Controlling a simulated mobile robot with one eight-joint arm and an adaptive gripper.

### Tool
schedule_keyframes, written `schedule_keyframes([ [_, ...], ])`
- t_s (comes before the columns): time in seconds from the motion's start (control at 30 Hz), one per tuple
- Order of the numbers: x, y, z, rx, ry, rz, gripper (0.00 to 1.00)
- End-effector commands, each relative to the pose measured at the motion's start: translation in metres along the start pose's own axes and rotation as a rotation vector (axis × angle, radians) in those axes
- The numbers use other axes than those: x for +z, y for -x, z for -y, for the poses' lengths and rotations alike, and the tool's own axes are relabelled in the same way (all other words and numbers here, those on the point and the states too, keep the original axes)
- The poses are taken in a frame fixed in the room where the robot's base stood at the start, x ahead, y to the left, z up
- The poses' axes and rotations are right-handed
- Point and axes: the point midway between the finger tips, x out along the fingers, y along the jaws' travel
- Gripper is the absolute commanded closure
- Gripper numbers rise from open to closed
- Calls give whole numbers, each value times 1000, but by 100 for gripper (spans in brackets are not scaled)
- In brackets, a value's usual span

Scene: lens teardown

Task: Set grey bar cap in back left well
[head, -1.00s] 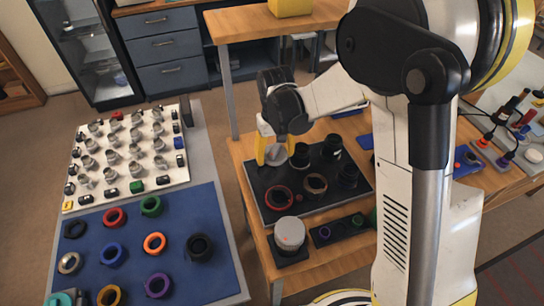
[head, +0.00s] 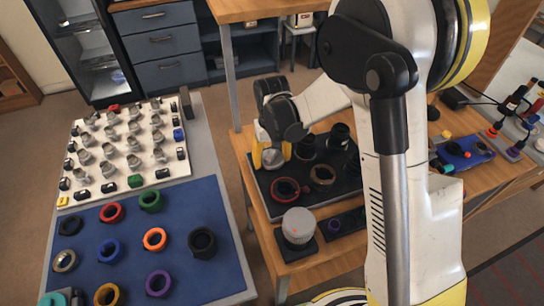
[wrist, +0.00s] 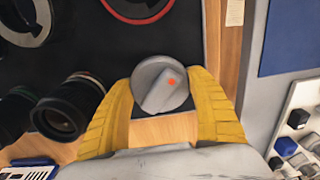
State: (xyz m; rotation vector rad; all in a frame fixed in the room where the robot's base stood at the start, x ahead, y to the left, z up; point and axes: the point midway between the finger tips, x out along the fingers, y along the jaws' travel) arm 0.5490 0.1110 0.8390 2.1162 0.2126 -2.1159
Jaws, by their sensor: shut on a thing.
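In the head view my gripper (head: 271,152) holds the cap (head: 273,158) at the back left corner of the black tray (head: 272,203). The wrist view shows black tray surface and bare wood around and under the cap. I cannot tell whether the cap touches the tray. The back left well is not clearly visible.
The tray holds a red ring (head: 286,189), a tan ring (head: 323,174) and black lens barrels (head: 340,134). One barrel (wrist: 70,107) stands close to a finger in the wrist view. A grey cylinder (head: 298,226) stands in front. A blue mat (head: 185,215) with coloured rings lies left.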

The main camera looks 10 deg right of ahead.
Motion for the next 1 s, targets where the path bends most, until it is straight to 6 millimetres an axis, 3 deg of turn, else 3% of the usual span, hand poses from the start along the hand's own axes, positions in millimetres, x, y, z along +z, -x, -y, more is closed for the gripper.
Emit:
schedule_keyframes([
  [0.97, 1, -14, 0, 0, 0, 1, 62],
  [1.0, 1, -14, 0, 0, 0, 1, 67],
])
